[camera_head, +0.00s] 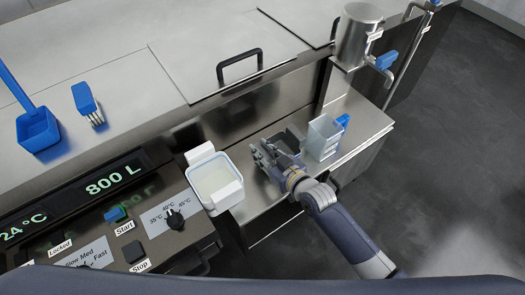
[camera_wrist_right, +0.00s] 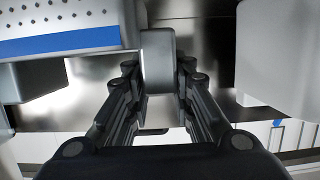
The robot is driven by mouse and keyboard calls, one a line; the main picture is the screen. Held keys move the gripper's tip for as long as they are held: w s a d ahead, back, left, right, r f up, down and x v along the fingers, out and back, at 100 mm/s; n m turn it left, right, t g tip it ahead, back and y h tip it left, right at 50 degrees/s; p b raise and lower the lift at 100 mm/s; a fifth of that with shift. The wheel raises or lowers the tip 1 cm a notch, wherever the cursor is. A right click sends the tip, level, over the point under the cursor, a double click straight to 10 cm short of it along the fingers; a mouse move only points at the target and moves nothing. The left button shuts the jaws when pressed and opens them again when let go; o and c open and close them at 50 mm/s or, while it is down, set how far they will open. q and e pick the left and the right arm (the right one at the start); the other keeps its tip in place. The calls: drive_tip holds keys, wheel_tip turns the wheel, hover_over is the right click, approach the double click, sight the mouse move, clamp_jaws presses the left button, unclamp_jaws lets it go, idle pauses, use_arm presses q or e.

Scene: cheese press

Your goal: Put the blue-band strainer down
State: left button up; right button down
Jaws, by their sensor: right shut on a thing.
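The blue-band strainer (camera_wrist_right: 72,42) fills the upper left of the right wrist view, with a pale perforated wall and a blue stripe. My right gripper (camera_wrist_right: 157,85) is shut on a grey block-like part beside it, which looks like its handle (camera_wrist_right: 158,60). In the head view my right gripper (camera_head: 265,152) is over the steel shelf, just right of a pale square container (camera_head: 215,184) with a thin blue rim line. I cannot tell for sure that this container is the strainer. My left gripper is not in view.
A translucent container (camera_head: 322,138) with a blue handle stands close to the right of my gripper. The steel shelf (camera_head: 352,135) has little room beyond it. The control panel (camera_head: 150,222) is at left. A steel jug (camera_head: 356,38) is at the upper right.

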drive_tip(key=c, duration=1.4)
unclamp_jaws()
drive_tip(key=shift+f, duration=0.1)
drive_tip(key=v, duration=1.2)
drive_tip(key=shift+s, duration=0.1)
